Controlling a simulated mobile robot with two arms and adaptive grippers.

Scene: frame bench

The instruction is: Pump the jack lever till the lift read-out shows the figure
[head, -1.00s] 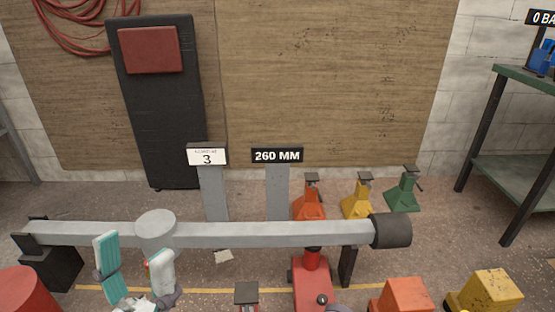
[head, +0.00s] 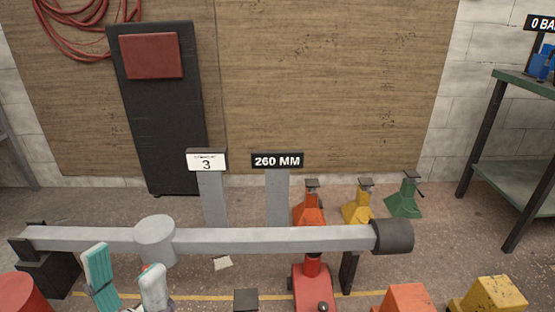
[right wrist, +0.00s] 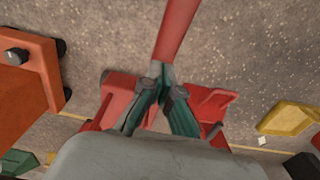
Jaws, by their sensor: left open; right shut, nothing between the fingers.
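The lift read-out (head: 277,161) shows 260 MM on a grey post. A white card (head: 207,161) beside it shows a 3 under small print that I cannot read. The red jack (head: 311,285) stands under the right part of a grey beam (head: 280,239). In the right wrist view the jack body (right wrist: 120,84) lies below my right gripper (right wrist: 162,88), and its red lever (right wrist: 180,30) runs up past the fingertips. The right fingers are shut with nothing between them, close by the lever; contact is unclear. My left gripper (head: 125,268) is open and empty, in front of the beam.
Orange (head: 309,207), yellow (head: 359,205) and green (head: 404,198) stands sit behind the beam. More orange (head: 407,299) and yellow (head: 490,296) pieces stand at front right. A green-topped bench (head: 520,82) is at the right. A black creeper board (head: 160,120) leans on the wall.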

